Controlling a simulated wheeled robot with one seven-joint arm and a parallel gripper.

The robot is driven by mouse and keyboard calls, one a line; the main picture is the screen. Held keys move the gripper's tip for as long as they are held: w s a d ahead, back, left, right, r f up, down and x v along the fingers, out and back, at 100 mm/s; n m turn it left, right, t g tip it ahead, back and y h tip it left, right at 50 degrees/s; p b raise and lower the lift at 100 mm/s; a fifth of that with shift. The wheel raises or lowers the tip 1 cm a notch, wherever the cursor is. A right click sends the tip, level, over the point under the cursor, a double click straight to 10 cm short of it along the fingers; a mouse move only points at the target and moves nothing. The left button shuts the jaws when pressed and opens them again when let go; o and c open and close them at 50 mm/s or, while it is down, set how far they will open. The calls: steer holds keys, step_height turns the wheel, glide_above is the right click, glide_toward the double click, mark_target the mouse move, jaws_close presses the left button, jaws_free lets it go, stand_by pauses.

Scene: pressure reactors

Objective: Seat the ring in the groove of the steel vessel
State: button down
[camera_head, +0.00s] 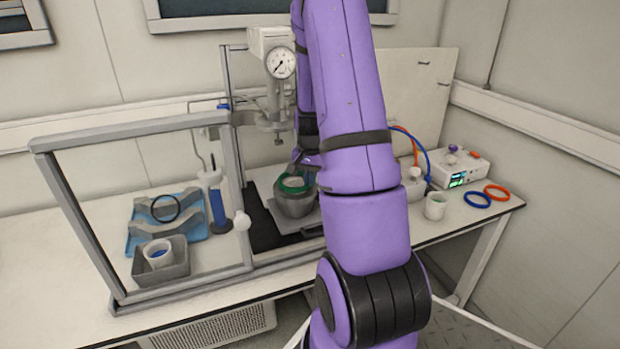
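The steel vessel (294,204) is a grey, round, open pot on a flat plate under the gauge head. A green ring (291,187) is at the vessel's mouth; I cannot tell whether it lies in the groove or just above it. My gripper (302,168) is just above the ring's right side, pointing down. My purple arm hides much of it, so I cannot tell whether its fingers are open or closed on the ring. The arm also covers the vessel's right side.
A framed clear shield (76,217) stands at left, before a blue tray (194,231) with a black ring (165,208) and a grey bin (176,272). The gauge head (281,63) overhangs the vessel. Blue (477,207) and orange (506,194) rings lie at right.

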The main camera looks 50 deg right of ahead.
steer(key=c, duration=1.3)
jaws_free()
steer(key=shift+o, duration=0.2)
step_height(320, 180, up, 11)
